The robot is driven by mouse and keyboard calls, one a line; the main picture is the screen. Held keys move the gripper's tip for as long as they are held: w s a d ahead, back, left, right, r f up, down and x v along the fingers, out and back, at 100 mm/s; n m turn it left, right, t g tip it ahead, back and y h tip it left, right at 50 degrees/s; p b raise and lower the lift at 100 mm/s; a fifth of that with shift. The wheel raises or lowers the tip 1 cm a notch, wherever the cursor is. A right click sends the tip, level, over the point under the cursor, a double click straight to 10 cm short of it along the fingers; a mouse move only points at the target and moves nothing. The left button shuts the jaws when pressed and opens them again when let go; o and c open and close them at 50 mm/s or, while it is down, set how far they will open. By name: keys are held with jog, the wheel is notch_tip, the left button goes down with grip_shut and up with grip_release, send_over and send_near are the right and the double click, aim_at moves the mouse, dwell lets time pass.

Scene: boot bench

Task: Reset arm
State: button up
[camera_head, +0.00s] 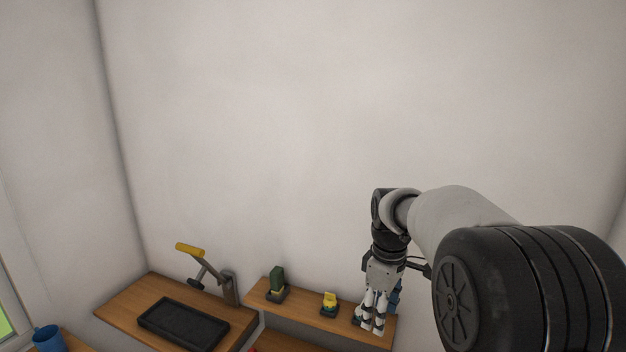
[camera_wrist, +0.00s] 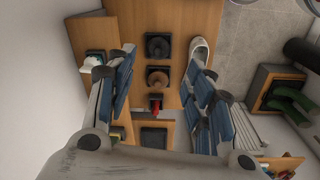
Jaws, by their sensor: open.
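My gripper (camera_head: 373,318) points down over the right end of a wooden wall shelf (camera_head: 300,311) in the head view. In the wrist view my gripper (camera_wrist: 165,75) has its two blue-padded fingers wide apart, with nothing held between them. My arm reaches in from the right of the head view and bends down at the wrist. In the head view the fingertips overlap the shelf's right end, and I cannot tell how far above or in front of it they are.
The shelf carries a dark green block (camera_head: 277,279) and a yellow item (camera_head: 329,300). Left are a yellow-handled lever press (camera_head: 205,266), a black tray (camera_head: 183,324) and a blue mug (camera_head: 48,339). The wrist view shows a white shoe (camera_wrist: 199,50) and green boots (camera_wrist: 292,98) below.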

jog(key=s+f+m+t+b, duration=0.35)
jog(key=s+m+b, duration=0.7)
jog(key=s, duration=1.25)
jog(key=s+f+b, duration=0.6)
jog(key=s+f, duration=0.2)
jog(key=shift+s+f, duration=0.25)
jog(key=shift+s, duration=0.05)
